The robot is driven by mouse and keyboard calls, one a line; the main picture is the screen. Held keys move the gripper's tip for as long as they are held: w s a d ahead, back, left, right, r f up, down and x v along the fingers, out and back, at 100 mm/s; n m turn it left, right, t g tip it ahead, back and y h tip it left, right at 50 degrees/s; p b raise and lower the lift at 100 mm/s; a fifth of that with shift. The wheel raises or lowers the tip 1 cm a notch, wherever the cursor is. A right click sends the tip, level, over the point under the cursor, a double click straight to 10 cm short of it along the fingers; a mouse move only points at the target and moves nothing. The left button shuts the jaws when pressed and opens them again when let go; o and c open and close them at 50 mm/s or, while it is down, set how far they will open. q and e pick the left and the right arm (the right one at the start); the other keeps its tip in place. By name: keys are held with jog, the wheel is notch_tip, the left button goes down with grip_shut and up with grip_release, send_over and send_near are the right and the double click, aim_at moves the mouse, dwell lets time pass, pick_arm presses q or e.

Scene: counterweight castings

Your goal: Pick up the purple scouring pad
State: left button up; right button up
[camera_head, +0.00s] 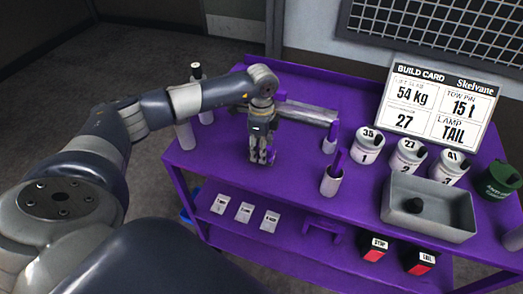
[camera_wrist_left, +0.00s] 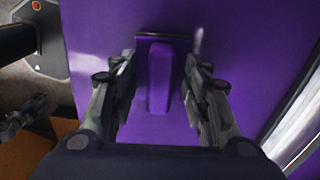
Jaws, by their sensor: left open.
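The purple scouring pad (camera_wrist_left: 160,78) shows in the left wrist view as a purple block with a raised lengthwise grip and a dark edge at its far end. It lies on a purple surface of nearly the same colour, so its outline is hard to tell. My left gripper (camera_head: 262,159) points down over the left part of the purple cart top in the head view. Its open fingers stand on either side of the pad in the left wrist view. In the head view the gripper mostly hides the pad.
White numbered canisters (camera_head: 407,155), a grey tray (camera_head: 430,222) and a build card (camera_head: 437,107) are farther right. Bottles (camera_head: 185,134) stand at the left.

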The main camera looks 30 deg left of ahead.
pick_arm(q)
grip_shut()
jog(key=shift+w+r, duration=0.1)
jog(key=shift+r+b, duration=0.5)
jog(key=shift+r, duration=0.1)
jog(key=shift+s+d+r+b, duration=0.1)
jog(key=shift+d+r+b, duration=0.15)
jog(key=shift+r, duration=0.25)
jog(key=shift+s+d+r+b, duration=0.1)
jog(key=shift+r+b, duration=0.2)
jog(key=shift+r, duration=0.15)
jog(key=s+d+r+b, duration=0.1)
jog(key=s+d+b, duration=0.2)
jog(key=s+d, duration=0.5)
jog(key=d, duration=0.4)
jog(key=shift+s+d+r+b, duration=0.3)
jog(key=shift+s+r+b, duration=0.05)
jog(key=shift+s, duration=0.05)
jog(key=c, duration=0.6)
grip_release()
jog(key=shift+c, duration=0.2)
jog(key=c, duration=0.4)
